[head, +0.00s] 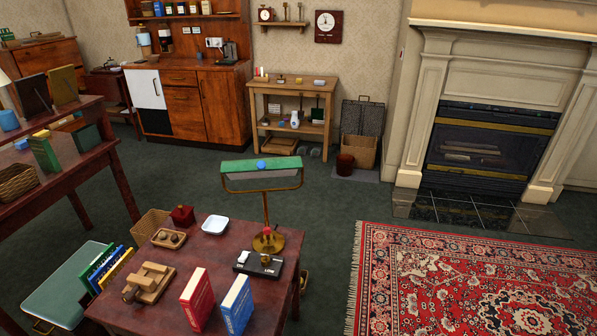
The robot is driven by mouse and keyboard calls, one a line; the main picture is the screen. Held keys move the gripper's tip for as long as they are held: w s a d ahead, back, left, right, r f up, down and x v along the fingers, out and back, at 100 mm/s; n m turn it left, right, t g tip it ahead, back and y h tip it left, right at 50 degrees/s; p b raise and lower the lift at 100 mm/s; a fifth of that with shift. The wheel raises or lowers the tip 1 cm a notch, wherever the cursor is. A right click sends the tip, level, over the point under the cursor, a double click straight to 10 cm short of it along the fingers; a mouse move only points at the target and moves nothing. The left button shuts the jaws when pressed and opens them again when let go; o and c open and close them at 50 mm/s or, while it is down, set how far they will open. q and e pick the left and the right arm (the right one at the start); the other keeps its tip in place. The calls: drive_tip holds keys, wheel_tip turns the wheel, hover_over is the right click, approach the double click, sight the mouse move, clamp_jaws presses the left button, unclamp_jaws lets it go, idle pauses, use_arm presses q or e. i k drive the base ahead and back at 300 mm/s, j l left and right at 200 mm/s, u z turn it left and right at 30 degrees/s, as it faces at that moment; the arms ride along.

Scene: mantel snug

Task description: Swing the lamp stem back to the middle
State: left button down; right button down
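The lamp stands on the dark red-brown table (225,290) in the near middle. Its round brass base (268,241) sits close to the table's far right edge. A thin brass lamp stem (266,208) rises from the base, close to upright with a very slight lean to the left at its top. A long green shade (240,166) hangs in a brass frame at the top, with a blue knob (262,164) on it. A small red part shows low on the stem, at the base. Neither of my grippers shows in the head view.
A black desk stand (258,266) lies just in front of the lamp base. A white dish (215,225), a wooden tray (169,238), a wooden clamp-like block (150,281), a red book (197,298) and a blue book (236,304) share the table. Patterned rug (470,285) lies open at right.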

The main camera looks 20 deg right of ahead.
sight(267, 230)
drive_tip(key=k+j+u, duration=0.1)
drive_tip(key=k+u, duration=0.15)
drive_tip(key=k, duration=0.35)
drive_tip(key=u, duration=1.4)
drive_tip(key=l+u, duration=0.3)
drive_tip(key=l, duration=0.45)
drive_tip(key=k+l, duration=0.1)
drive_tip(key=l, duration=2.6)
drive_tip(key=k, duration=0.1)
